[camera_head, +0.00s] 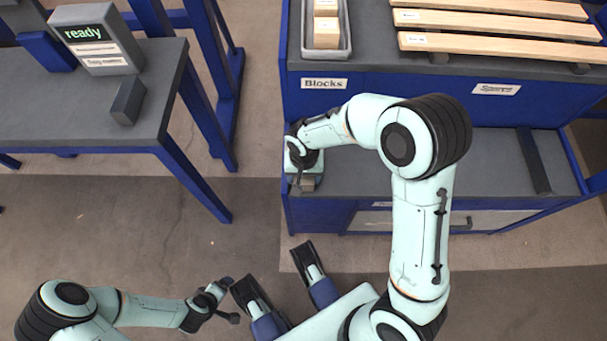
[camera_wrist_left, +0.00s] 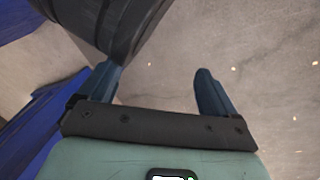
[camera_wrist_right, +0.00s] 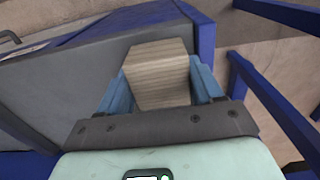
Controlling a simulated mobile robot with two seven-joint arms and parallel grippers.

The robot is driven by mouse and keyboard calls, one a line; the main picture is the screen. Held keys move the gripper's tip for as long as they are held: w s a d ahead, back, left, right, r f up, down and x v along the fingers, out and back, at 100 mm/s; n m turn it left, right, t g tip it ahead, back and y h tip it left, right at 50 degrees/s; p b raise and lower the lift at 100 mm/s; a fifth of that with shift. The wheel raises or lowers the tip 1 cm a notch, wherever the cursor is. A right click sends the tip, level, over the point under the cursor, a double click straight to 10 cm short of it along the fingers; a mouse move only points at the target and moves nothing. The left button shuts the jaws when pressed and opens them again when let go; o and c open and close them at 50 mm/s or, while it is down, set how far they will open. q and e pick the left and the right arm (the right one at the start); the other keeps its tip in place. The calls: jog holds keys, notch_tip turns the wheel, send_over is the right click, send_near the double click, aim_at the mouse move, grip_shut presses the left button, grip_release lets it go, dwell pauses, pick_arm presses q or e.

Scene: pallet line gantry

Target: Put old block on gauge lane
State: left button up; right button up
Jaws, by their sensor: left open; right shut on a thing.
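A pale wooden block (camera_wrist_right: 158,75) sits between the fingers of my right gripper (camera_wrist_right: 160,88), which is shut on it. In the head view, the block (camera_head: 307,185) shows just below my right gripper (camera_head: 303,176), at the left end of the lower grey shelf (camera_head: 465,155). I cannot tell whether the block touches the shelf. My left gripper (camera_head: 229,300) is open and empty over the floor; its spread fingers also show in the left wrist view (camera_wrist_left: 158,78). No label that I can read names a gauge lane.
A grey tray (camera_head: 345,35) with blocks stands on the upper deck above a "Blocks" label (camera_head: 325,83). Wooden boards (camera_head: 500,43) lie to its right. A dark bar (camera_head: 534,160) crosses the lower shelf. A table (camera_head: 60,115) at left holds a "ready" box (camera_head: 98,40).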

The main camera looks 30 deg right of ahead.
jog(key=o, duration=1.2)
jog(key=shift+f, duration=0.15)
pick_arm(q)
jog(key=shift+s+f, duration=0.1)
jog(key=shift+s, duration=0.05)
pick_arm(e)
notch_tip(320, 180, up, 4)
jog(key=shift+r+p, duration=0.15)
jog(key=shift+p, duration=0.55)
pick_arm(q)
jog(key=shift+m+h, duration=0.3)
jog(key=shift+h, duration=0.1)
jog(key=r, duration=0.1)
jog(key=s+d+r+p, duration=0.1)
jog(key=r, duration=0.1)
jog(key=d+r+p, duration=0.1)
jog(key=r, duration=0.1)
jog(key=shift+s+d+r, duration=0.1)
jog(key=shift+s+d, duration=0.15)
pick_arm(e)
notch_tip(320, 180, up, 8)
jog(key=shift+r, duration=0.1)
